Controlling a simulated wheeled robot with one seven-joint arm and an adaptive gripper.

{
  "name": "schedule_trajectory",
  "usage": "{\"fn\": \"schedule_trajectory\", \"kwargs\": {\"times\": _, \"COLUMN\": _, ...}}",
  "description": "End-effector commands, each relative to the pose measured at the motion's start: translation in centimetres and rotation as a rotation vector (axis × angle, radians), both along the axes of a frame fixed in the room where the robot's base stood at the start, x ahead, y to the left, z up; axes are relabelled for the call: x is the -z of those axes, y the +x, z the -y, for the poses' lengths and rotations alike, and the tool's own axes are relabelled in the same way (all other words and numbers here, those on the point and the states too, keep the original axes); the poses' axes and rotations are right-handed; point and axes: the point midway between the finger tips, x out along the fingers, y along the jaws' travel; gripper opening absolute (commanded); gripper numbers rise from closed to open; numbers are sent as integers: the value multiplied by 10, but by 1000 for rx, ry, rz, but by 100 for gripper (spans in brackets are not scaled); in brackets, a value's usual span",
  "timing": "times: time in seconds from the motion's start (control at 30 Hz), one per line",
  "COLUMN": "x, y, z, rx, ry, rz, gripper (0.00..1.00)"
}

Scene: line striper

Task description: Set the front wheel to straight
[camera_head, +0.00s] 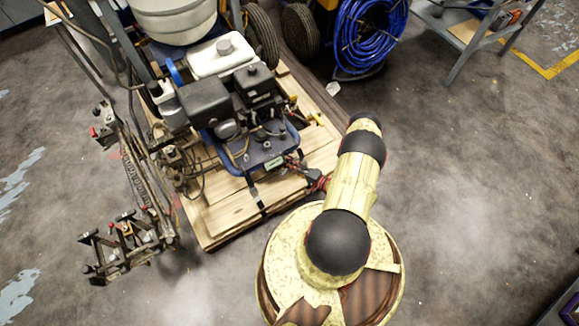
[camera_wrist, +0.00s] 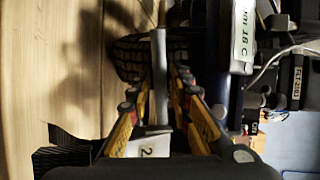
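The line striper (camera_head: 222,110) stands on a wooden pallet (camera_head: 229,214) in the head view. Its front wheel cannot be made out there. In the wrist view a dark treaded tyre (camera_wrist: 128,55) lies beyond my fingers, partly hidden; its angle is unclear. My gripper (camera_head: 318,181) is low beside the machine's near end, at the pallet's right edge. In the wrist view its yellow fingers (camera_wrist: 163,78) with red joints stand on both sides of a grey upright bar (camera_wrist: 160,60). Whether they touch the bar is unclear.
Bare pallet boards (camera_wrist: 50,60) lie left of my fingers in the wrist view. Dark machine parts and a white label (camera_wrist: 243,35) are close on the right. A coiled blue hose (camera_head: 367,38) and a bench (camera_head: 470,35) stand farther back. The floor (camera_head: 470,200) at right is clear.

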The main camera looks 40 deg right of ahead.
Motion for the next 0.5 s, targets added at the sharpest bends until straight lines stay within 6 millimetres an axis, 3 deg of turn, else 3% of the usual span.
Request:
{"fn": "schedule_trajectory", "kwargs": {"times": 0.3, "x": 0, "y": 0, "z": 0, "rx": 0, "ry": 0, "rz": 0, "gripper": 0}}
{"fn": "schedule_trajectory", "kwargs": {"times": 0.5, "x": 0, "y": 0, "z": 0, "rx": 0, "ry": 0, "rz": -1, "gripper": 0}}
